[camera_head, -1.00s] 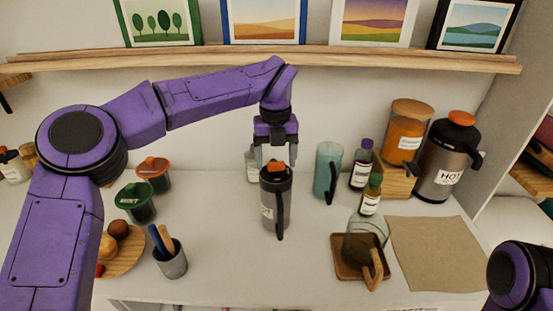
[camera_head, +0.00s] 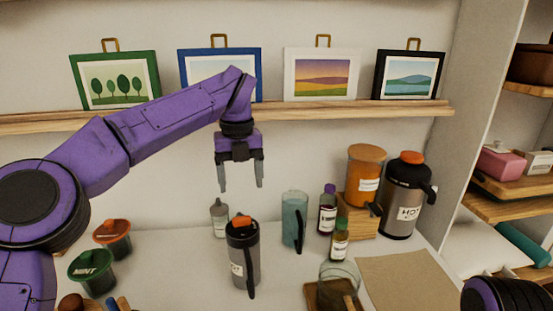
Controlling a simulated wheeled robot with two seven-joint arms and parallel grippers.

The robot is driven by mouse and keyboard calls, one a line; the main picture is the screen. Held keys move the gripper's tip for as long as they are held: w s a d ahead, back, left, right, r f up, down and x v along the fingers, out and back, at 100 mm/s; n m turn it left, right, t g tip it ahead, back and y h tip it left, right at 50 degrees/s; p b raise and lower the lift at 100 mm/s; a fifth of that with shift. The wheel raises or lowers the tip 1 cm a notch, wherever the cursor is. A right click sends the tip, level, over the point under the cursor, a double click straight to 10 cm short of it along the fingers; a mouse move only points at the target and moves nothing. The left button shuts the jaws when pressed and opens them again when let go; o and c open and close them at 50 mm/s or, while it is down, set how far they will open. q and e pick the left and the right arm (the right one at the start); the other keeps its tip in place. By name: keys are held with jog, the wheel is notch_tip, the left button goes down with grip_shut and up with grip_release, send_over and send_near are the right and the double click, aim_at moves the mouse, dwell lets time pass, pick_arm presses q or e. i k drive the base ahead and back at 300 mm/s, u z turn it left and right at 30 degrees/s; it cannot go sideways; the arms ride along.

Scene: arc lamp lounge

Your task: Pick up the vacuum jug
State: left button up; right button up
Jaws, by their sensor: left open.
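Two dark grey jugs with orange lids and black handles are in view, and I cannot tell which one is the vacuum jug. The smaller one (camera_head: 243,262) stands upright at the middle of the counter, its pale label partly turned away. The larger one (camera_head: 399,205), labelled HOT, stands upright at the back right. My left gripper (camera_head: 241,186) is open and empty, fingers pointing down, above the smaller jug's lid and apart from it. The larger jug is well to its right.
A teal pitcher (camera_head: 294,220), a purple-capped bottle (camera_head: 327,211) and an orange-filled jar (camera_head: 364,176) stand right of the smaller jug. A small grey bottle (camera_head: 219,218) is behind it. A wooden picture ledge (camera_head: 300,113) runs behind my arm. A brown mat (camera_head: 410,282) lies clear.

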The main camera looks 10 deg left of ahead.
aim_at(244, 248)
jog(key=k, duration=0.95)
jog(key=u, duration=0.05)
